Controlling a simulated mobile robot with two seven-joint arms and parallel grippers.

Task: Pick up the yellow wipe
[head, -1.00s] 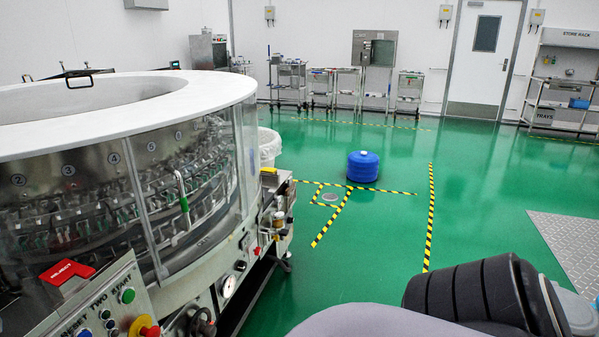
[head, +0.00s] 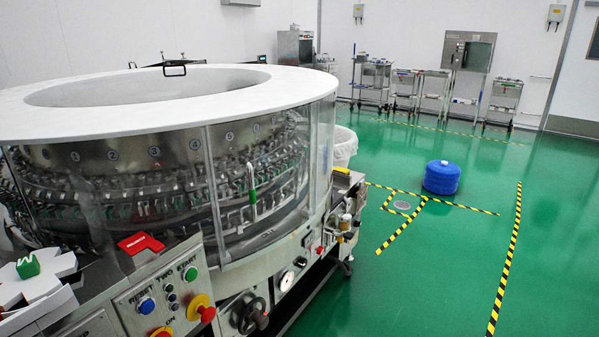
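I cannot pick out a yellow wipe for certain. A small yellowish patch (head: 341,170) shows at the right end of the rotary washer (head: 150,112), too small to identify. The washer is a large round machine with a white top ring and clear side panels. Neither of my grippers is in view.
A control panel (head: 165,297) with buttons and a red tag (head: 140,243) is at the lower left. A blue drum (head: 441,177) stands on the open green floor. Carts (head: 375,82) line the back wall.

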